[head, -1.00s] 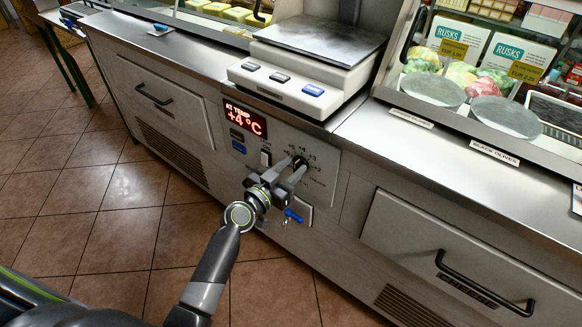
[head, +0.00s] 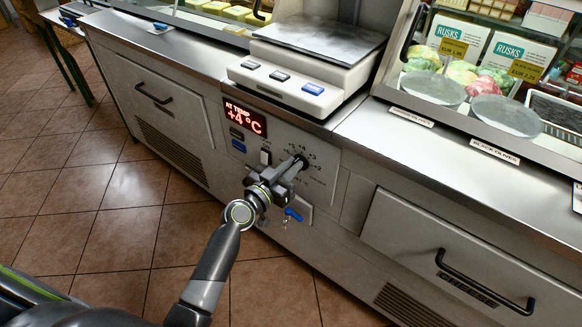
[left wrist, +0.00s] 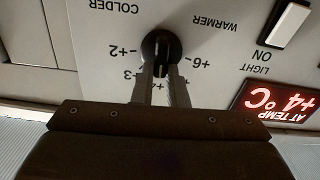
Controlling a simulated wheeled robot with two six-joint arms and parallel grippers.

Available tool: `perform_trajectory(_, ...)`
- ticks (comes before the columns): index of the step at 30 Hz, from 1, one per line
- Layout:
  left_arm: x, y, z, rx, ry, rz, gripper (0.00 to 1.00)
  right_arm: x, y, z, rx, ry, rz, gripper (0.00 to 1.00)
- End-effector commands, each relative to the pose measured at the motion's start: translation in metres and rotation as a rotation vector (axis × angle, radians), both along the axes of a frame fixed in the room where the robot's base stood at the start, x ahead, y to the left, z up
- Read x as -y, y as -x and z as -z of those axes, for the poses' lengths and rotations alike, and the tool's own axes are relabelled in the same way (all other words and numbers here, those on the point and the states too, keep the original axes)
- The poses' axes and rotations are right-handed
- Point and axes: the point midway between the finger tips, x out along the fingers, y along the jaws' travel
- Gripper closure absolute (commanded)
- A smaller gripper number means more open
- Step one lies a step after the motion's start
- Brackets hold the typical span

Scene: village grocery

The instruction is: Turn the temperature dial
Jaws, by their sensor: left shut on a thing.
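The temperature dial (left wrist: 161,45) is a round black knob on the pale control panel (head: 318,192) of the counter front. In the left wrist view the panel appears upside down, with COLDER, WARMER and numbers such as +2 and +6 printed around the dial. My left gripper (head: 295,167) is at the dial and its two fingers (left wrist: 158,75) are shut on the knob. In the head view the gripper largely hides the dial. The red display (head: 244,117) reads AT TEMP +4°C; it also shows in the left wrist view (left wrist: 278,103). My right gripper is not in view.
A white light switch (head: 266,157) and a blue-headed key (head: 293,214) are on the panel near my gripper. A scale (head: 290,90) stands on the counter above. Drawers with black handles (head: 485,284) flank the panel. The tiled floor (head: 120,230) is clear.

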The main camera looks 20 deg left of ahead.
Motion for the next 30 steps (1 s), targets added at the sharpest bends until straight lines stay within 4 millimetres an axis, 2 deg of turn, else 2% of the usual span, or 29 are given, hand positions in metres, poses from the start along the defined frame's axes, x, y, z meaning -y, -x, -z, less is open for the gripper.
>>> perform_trajectory(12, -0.005, -0.002, 0.002, -0.113, 0.308, 0.001, 1.00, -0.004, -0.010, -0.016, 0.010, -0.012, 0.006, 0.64)
perform_trajectory(30, -0.012, -0.004, 0.007, -0.306, 0.843, 0.000, 1.00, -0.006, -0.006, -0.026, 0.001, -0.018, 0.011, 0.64)
